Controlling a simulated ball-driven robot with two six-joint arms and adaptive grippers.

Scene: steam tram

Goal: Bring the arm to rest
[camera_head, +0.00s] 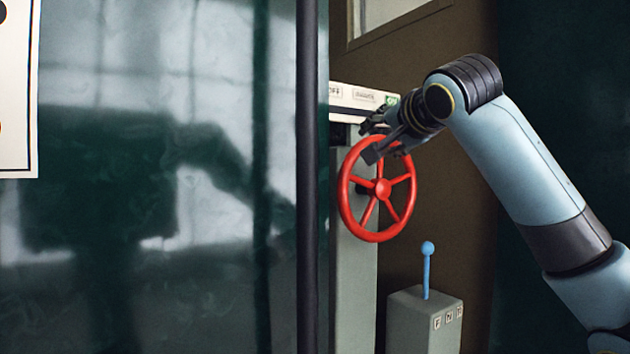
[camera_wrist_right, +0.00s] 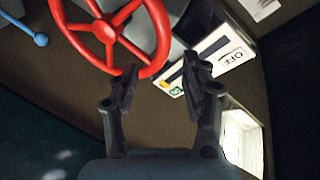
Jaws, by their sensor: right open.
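My right gripper (camera_head: 374,141) is beside the upper rim of a red handwheel (camera_head: 380,236) in the head view. In the right wrist view my right gripper (camera_wrist_right: 160,88) has its fingers apart, with nothing between them. The red handwheel (camera_wrist_right: 106,30) lies just beyond the fingertips there, and I cannot tell whether a finger touches the rim. My right arm comes in from the right in the head view. My left gripper shows in neither view.
A grey box with a blue lever (camera_head: 427,270) stands below the wheel. A pale panel marked OFF (camera_head: 350,97) is behind the gripper; it also shows in the right wrist view (camera_wrist_right: 222,52). A dark vertical post (camera_head: 307,200) stands left of the wheel. A dark wall is at right.

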